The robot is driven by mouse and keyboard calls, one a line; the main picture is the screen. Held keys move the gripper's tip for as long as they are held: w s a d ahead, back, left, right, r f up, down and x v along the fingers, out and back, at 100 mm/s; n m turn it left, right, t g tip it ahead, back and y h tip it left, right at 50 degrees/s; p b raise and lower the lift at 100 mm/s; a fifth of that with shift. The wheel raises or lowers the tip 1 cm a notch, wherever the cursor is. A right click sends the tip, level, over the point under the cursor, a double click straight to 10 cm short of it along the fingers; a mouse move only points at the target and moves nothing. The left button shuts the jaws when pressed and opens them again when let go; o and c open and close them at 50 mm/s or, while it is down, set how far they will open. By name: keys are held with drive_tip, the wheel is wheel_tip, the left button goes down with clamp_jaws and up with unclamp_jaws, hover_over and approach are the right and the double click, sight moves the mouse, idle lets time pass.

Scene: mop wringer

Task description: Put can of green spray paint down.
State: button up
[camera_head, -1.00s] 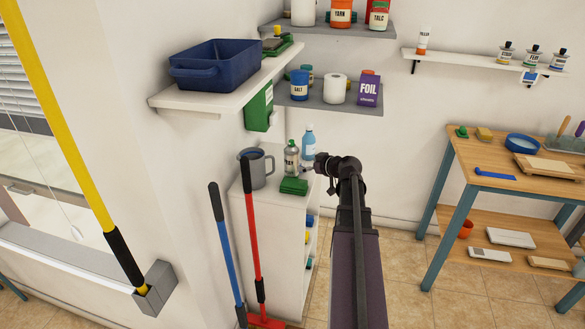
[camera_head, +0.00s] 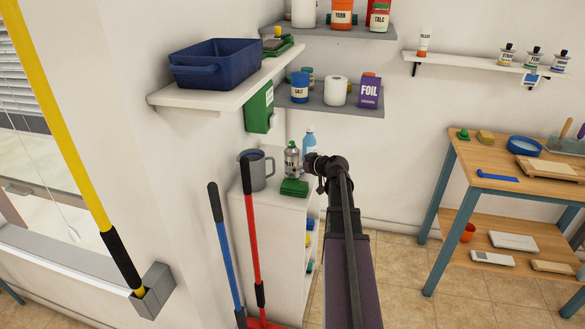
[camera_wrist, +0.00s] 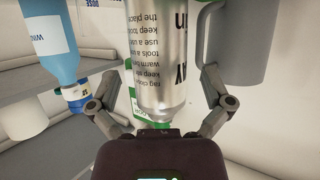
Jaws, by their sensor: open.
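The spray paint can (camera_head: 292,161), silver with dark lettering, stands upright on the white cabinet (camera_head: 282,222), between a grey mug and a blue bottle. In the wrist view the can (camera_wrist: 162,50) fills the upper middle, with some green low on it. My gripper (camera_wrist: 160,80) is open, with one finger on each side of the can and visible gaps beside it. In the head view my wrist is just right of the can, and the fingers are hard to make out.
The grey mug (camera_head: 257,170) is close on the can's left. A green block (camera_head: 294,187) lies in front of it, and the blue bottle (camera_head: 309,140) stands behind right. A shelf (camera_head: 345,107) hangs above. Mop handles (camera_head: 252,230) lean before the cabinet.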

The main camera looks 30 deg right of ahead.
sight(292, 142)
drive_tip(key=shift+b+x, duration=0.55)
drive_tip(key=shift+x, duration=1.35)
drive_tip(key=shift+d, duration=0.1)
drive_tip(key=c, duration=1.1)
drive_tip(key=shift+r, duration=0.2)
drive_tip(key=shift+c, duration=0.2)
wheel_tip(292, 142, up, 10)
drive_tip(key=p, duration=1)
drive_tip(key=shift+f, duration=0.15)
